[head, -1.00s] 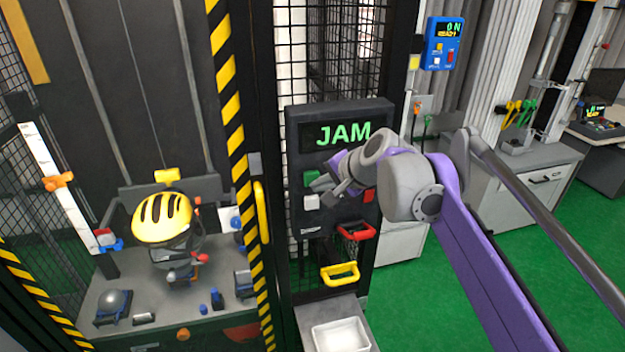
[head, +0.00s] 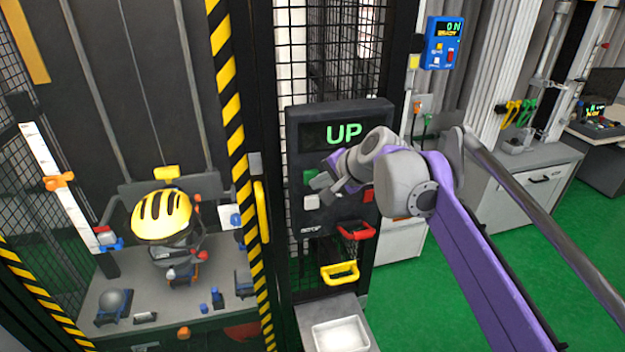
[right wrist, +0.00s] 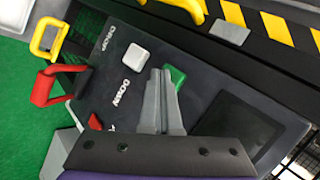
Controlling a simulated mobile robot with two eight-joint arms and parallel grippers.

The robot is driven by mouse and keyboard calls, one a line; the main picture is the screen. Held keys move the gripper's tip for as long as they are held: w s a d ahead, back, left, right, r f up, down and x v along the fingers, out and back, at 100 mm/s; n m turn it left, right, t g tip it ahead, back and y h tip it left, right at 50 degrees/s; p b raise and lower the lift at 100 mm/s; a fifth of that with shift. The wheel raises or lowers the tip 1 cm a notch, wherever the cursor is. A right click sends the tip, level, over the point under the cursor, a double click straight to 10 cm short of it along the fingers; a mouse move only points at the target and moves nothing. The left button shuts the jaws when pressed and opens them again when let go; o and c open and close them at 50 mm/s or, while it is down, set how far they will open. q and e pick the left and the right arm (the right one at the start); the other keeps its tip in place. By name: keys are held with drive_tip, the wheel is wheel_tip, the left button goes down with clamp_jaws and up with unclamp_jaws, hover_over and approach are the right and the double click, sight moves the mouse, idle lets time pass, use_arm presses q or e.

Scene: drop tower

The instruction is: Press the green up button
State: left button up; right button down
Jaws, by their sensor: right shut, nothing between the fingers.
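The dark control panel (head: 297,132) hangs on the mesh by the tower, and its display (head: 344,132) reads "UP" in green. The green up button (head: 310,177) shows at the panel's left, partly behind my right gripper (head: 318,190). In the right wrist view the green button (right wrist: 176,78) lies right at the tips of the shut, empty fingers (right wrist: 161,72); they look to be at or against its edge. The white button (right wrist: 135,53) is beside it, apart from the fingers. A red button (right wrist: 95,122) sits at the panel's other side. My left gripper is not in view.
Red (head: 357,231) and yellow (head: 340,273) handles hang below the panel, above a white tray (head: 341,336). A striped post (head: 229,88) stands left of the panel. Behind it, a yellow helmet (head: 162,216) sits inside the tower. Green floor is open at right.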

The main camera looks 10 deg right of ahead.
idle(0.4)
drive_tip(key=shift+s, duration=0.9)
drive_tip(key=s, duration=0.5)
drive_tip(key=shift+d, duration=0.1)
drive_tip(key=s+d+f+n+g+h, duration=0.2)
drive_tip(key=s+f+n, duration=0.8)
drive_tip(key=s+f, duration=1.4)
drive_tip(key=shift+s+f+n+g+h, duration=0.35)
drive_tip(key=shift+f+g+h, duration=0.35)
drive_tip(key=shift+f+h, duration=0.3)
